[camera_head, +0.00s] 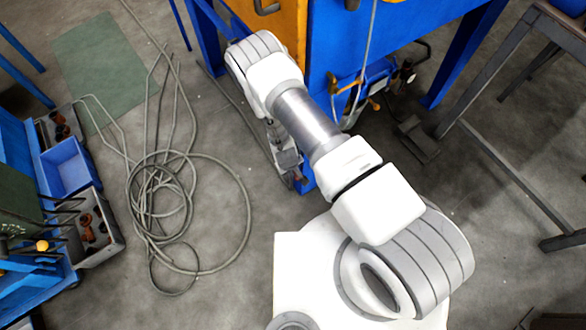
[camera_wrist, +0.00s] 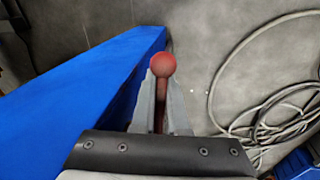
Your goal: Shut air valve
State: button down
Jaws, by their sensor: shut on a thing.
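A lever with a red ball knob (camera_wrist: 163,65) shows in the wrist view; I take it for the air valve's handle. My gripper (camera_wrist: 162,105) is shut on the lever's stem, one grey finger on each side, with the ball standing out beyond the fingertips. The lower part of the stem and the valve body are hidden by my gripper. In the head view my gripper (camera_head: 286,160) is low beside the blue machine's leg, partly covered by my arm; I cannot make out the lever there.
The blue and orange machine (camera_head: 322,60) stands at the top; its blue leg (camera_wrist: 110,75) is close left of the gripper. Coiled grey hose (camera_head: 160,200) lies on the floor at left. Blue and grey bins (camera_head: 66,168) stand far left, a metal table (camera_head: 500,65) at right.

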jog(key=c, duration=0.9)
grip_release()
jog(key=s+r+p, duration=0.1)
jog(key=r, duration=0.4)
jog(key=s+a+r+p, duration=0.1)
jog(key=r+p, duration=0.1)
jog(key=r, duration=0.4)
jog(key=s+r+p, duration=0.1)
jog(key=r+p, duration=0.1)
jog(key=r, duration=0.4)
jog(key=shift+a, duration=0.4)
